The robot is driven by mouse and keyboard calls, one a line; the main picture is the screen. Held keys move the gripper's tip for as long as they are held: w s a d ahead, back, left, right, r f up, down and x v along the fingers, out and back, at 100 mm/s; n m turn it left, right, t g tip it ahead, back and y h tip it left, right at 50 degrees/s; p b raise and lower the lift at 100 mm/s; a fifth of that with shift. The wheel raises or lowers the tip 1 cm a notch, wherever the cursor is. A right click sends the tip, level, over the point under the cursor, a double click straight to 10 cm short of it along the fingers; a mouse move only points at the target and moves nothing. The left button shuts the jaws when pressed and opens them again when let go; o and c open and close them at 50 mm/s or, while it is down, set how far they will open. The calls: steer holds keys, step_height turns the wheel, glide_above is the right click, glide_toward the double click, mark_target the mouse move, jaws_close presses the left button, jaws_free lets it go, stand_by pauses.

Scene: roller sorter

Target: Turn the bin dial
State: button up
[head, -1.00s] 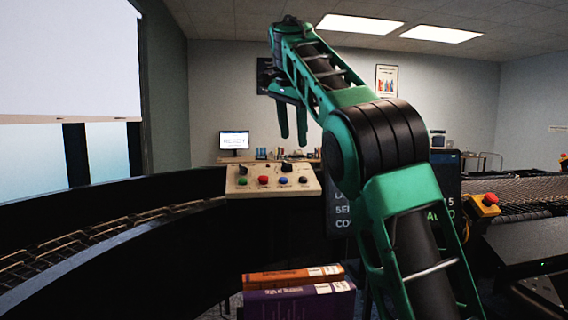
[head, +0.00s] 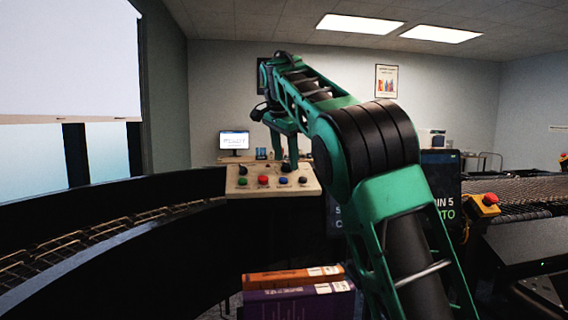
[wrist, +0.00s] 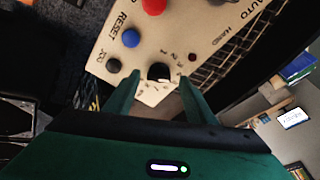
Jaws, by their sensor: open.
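The bin dial is a black knob (wrist: 158,72) with small numbers around it on a cream control panel (wrist: 100,48). In the head view the dial (head: 286,168) sits at the upper right of the panel (head: 236,190). My gripper (wrist: 160,82) is open and empty, with one green finger to each side of the dial in the wrist view. In the head view my gripper (head: 284,157) hangs fingers down over the dial. I cannot tell whether the fingers touch it or how deep they reach.
The panel also has a red button (head: 263,180), a blue button (head: 283,181), a black JOG button (wrist: 113,66) and another knob (head: 243,169). A dark curved conveyor (head: 110,240) runs along the left. A screen (head: 440,180) stands behind my arm.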

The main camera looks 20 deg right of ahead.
steer(key=shift+w+d+f, duration=0.15)
steer(key=shift+f, duration=0.3)
steer(key=c, duration=1)
steer(key=shift+c, duration=0.2)
steer(key=shift+r+n, duration=0.1)
steer(key=shift+n, duration=0.2)
